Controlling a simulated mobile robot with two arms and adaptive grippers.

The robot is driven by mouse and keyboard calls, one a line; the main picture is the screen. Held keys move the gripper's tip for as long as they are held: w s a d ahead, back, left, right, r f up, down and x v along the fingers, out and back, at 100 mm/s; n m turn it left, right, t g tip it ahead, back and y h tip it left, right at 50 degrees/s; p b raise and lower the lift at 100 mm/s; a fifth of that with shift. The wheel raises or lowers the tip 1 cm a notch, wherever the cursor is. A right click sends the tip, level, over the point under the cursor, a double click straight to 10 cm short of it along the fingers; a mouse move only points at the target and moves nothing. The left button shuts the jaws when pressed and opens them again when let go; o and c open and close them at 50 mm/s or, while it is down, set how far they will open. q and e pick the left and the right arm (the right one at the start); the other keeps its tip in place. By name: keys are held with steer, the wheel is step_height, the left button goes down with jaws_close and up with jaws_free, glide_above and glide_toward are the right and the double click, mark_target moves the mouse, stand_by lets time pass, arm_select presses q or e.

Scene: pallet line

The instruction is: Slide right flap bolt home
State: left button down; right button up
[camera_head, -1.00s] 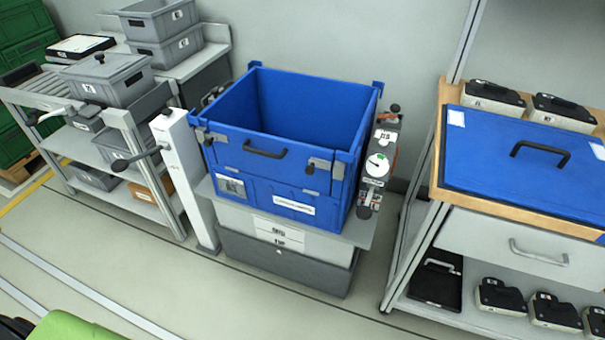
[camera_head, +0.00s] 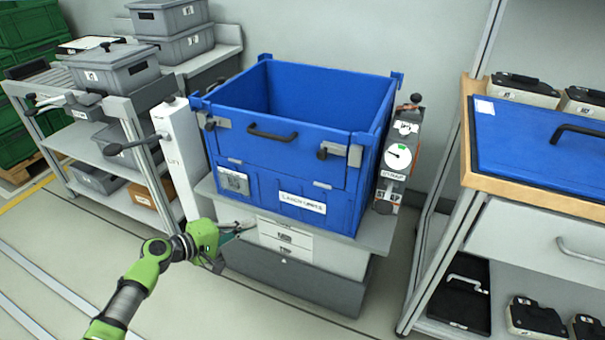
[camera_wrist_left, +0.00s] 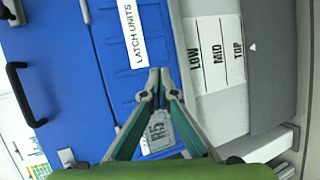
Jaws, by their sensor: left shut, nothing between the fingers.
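The blue crate (camera_head: 275,160) stands on a grey stand, with a hinged front flap and black handle (camera_head: 271,134). The right flap bolt (camera_head: 340,152) is a grey metal piece with a black knob at the flap's upper right. The left flap bolt (camera_head: 207,121) is at the upper left. My left gripper (camera_head: 246,230) is shut and empty, low before the crate's front, well below and left of the right bolt. In the left wrist view its fingertips (camera_wrist_left: 160,76) meet near the "LATCH UNITS" label (camera_wrist_left: 133,32). My right gripper is not in view.
A white lift post (camera_head: 180,150) with a lever stands left of the crate. A workbench with a blue lid (camera_head: 540,150) is further right. Grey bins (camera_head: 108,72) fill the left rack.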

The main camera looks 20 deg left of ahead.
arm_select(q)
steer(key=d+r+t+h+b, duration=0.1)
steer(key=r+h, duration=0.2)
steer(key=r, duration=0.6)
steer(key=d+r+m+h+b, duration=0.1)
steer(key=d+r+h+b, duration=0.1)
steer(key=r, duration=0.8)
steer(key=shift+s+r+t+h, duration=0.15)
steer(key=shift+s+t+h, duration=0.05)
steer(key=shift+t+h, duration=0.25)
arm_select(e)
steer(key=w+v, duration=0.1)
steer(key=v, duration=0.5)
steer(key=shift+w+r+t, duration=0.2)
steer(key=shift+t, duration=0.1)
arm_select(q)
steer(key=shift+d, duration=0.1)
steer(key=s+d+x, duration=0.1)
steer(key=d+x, duration=0.1)
steer(key=x, duration=1)
steer(key=shift+d+r+p, duration=0.15)
steer(key=shift+d+p, duration=0.15)
steer(key=shift+p, duration=0.15)
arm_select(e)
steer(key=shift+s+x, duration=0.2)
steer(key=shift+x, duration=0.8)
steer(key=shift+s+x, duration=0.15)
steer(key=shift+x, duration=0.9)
